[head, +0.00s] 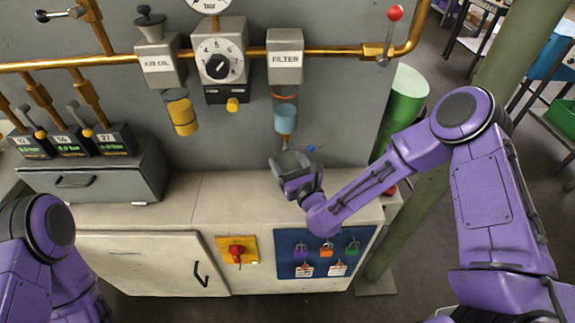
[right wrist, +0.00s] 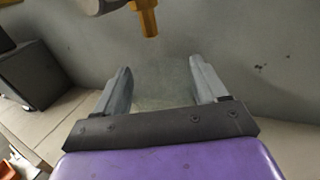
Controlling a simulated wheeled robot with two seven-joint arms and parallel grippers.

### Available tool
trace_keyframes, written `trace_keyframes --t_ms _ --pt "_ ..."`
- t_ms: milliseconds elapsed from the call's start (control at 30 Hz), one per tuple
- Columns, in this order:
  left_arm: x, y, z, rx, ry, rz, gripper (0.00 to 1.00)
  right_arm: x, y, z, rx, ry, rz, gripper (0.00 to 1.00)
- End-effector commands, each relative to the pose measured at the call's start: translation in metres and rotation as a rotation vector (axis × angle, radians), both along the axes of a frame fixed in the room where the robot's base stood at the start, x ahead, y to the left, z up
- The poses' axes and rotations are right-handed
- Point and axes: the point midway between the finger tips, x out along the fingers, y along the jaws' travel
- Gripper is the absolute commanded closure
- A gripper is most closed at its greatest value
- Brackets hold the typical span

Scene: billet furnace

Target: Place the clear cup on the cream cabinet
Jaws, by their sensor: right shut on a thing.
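My right gripper (head: 289,160) is below the filter, over the cream cabinet (head: 225,195), with its fingers toward the wall. It is shut on the clear cup, which is see-through and hard to make out. In the right wrist view the cup (right wrist: 160,85) shows as a faint glassy area between the two grey fingers (right wrist: 158,82). I cannot tell whether its base touches the cabinet top. The cabinet top also shows in the right wrist view (right wrist: 62,128). My left gripper is not in view; only part of my left arm shows at lower left.
The filter (head: 285,60) with its blue bowl (head: 286,119) hangs above the gripper. A brass fitting (right wrist: 147,20) is close above the cup. A grey drawer unit (head: 95,178) stands at left on the cabinet. The cabinet top between them is clear.

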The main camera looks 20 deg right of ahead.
Motion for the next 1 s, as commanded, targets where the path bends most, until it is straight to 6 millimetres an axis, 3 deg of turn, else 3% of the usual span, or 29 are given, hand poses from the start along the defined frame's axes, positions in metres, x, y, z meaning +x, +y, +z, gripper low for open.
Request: trace_keyframes --t_ms 67,300,667,700,733,767,1000 --pt "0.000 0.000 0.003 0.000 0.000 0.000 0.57 0.007 0.001 -0.001 0.000 0.001 0.000 0.74" --pt "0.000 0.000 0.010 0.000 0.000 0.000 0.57 0.009 0.001 -0.034 0.000 0.002 0.000 0.74" --pt "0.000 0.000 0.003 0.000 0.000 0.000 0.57 0.009 0.001 -0.041 0.001 0.000 -0.001 0.74" --pt "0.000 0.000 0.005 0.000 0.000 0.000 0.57 0.009 0.001 -0.039 0.001 0.000 -0.001 0.18" --pt "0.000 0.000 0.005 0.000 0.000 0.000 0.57 0.009 0.001 -0.039 0.001 0.000 -0.001 0.09" --pt "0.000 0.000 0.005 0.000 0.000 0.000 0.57 0.009 0.001 -0.039 0.001 0.000 -0.001 0.03" --pt "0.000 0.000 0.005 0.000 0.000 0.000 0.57 0.009 0.001 -0.039 0.001 0.000 -0.001 0.03"
